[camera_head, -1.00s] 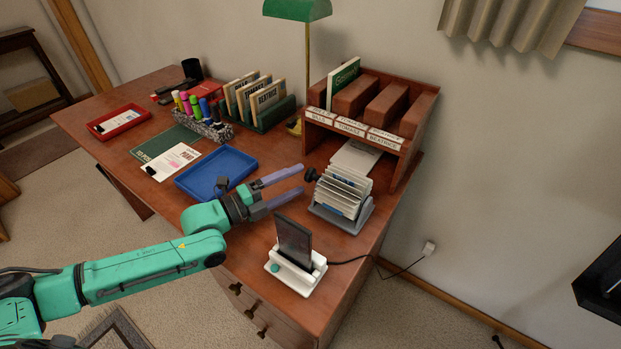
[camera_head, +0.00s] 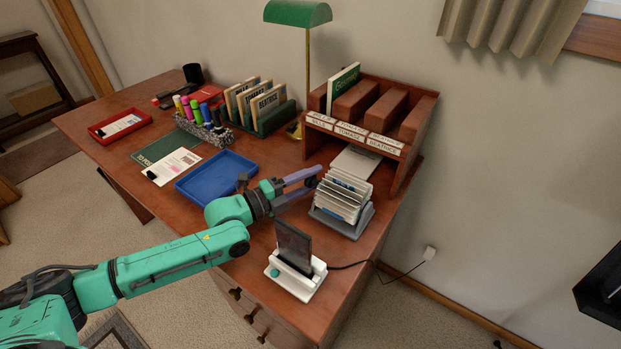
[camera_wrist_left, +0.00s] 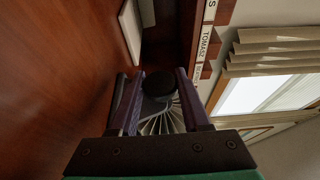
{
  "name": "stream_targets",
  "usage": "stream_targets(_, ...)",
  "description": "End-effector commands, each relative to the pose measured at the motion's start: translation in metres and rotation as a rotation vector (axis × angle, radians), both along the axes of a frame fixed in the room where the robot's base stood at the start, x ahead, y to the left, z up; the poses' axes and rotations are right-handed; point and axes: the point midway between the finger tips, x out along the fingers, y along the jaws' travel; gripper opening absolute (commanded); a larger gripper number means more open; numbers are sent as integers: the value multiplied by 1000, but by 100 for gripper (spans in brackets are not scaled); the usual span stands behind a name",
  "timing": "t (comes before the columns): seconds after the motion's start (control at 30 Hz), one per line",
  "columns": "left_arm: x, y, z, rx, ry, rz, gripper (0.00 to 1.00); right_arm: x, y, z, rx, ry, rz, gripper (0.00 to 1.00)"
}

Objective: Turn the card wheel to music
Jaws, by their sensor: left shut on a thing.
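The card wheel (camera_head: 341,196) is a rotary file with white cards on a grey stand, at the right part of the desk. Its dark round knob (camera_head: 311,182) faces left. My left gripper (camera_head: 312,178) is shut on the knob, with one finger on each side. In the left wrist view the black knob (camera_wrist_left: 159,83) sits between the two purple fingers (camera_wrist_left: 158,90), with the fanned cards (camera_wrist_left: 165,120) behind it. The text on the cards is too small to read. My right gripper is not in view.
A phone-like device in a white dock (camera_head: 296,277) stands in front of the wheel, close below my left arm. A wooden sorter (camera_head: 397,150) with name labels stands behind. A blue tray (camera_head: 216,176) lies to the left. A green lamp (camera_head: 298,13) rises at the back.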

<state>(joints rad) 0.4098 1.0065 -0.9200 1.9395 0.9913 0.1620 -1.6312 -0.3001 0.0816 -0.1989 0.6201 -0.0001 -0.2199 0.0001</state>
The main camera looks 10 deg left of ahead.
Motion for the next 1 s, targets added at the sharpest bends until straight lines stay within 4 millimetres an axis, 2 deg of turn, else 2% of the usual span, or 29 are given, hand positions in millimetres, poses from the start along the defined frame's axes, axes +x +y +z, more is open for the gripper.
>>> stream_targets(0.37, 0, 1, 8, 72, 171, 1, 0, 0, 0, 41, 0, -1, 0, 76)
stream_targets(0.8, 2, 1, 12, 228, 543, 4, 0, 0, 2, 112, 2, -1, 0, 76)
stream_targets(1.0, 2, 0, 7, 297, 719, 2, 0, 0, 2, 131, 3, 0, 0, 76)
